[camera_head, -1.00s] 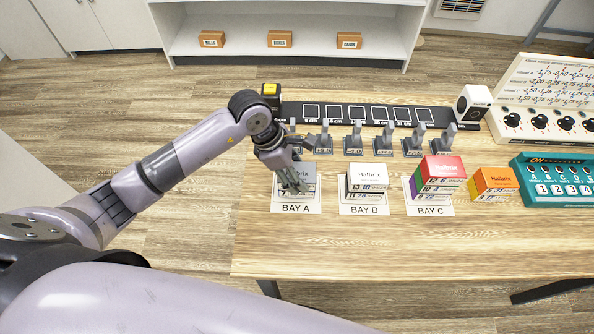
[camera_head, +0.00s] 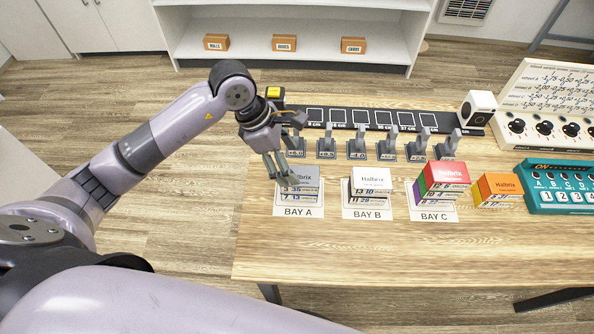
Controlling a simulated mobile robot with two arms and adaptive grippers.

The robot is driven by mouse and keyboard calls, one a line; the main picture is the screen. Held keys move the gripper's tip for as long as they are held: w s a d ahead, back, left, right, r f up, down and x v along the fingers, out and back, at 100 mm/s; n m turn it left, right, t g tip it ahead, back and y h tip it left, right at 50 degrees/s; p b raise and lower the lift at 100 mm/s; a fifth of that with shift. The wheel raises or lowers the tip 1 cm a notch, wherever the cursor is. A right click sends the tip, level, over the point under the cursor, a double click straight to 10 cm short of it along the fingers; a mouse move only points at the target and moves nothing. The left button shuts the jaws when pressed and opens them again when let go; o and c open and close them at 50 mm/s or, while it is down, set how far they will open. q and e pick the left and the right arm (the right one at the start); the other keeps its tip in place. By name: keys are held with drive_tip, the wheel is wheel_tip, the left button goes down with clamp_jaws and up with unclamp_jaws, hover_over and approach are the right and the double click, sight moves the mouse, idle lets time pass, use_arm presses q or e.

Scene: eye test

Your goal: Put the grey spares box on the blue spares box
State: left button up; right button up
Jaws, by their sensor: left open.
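A grey box (camera_head: 306,178) with a white number strip stands at the top of a short stack on the BAY A card. Another box with a number strip lies under it; its colour is hard to tell, and I cannot make out a blue box for certain. My left gripper (camera_head: 279,169) is open, its fingers pointing down at the left side of the grey box and covering part of its left edge. I cannot tell whether they touch it. My right gripper is not in view.
A white box (camera_head: 371,178) tops the BAY B stack. A red box (camera_head: 446,173) tops the BAY C stack. An orange box (camera_head: 499,186) stands right of it, before a teal panel (camera_head: 566,187). Grey holders line a black strip (camera_head: 452,117) behind. The table front (camera_head: 400,255) is clear.

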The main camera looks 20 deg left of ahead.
use_arm(q)
drive_tip(key=v, duration=0.5)
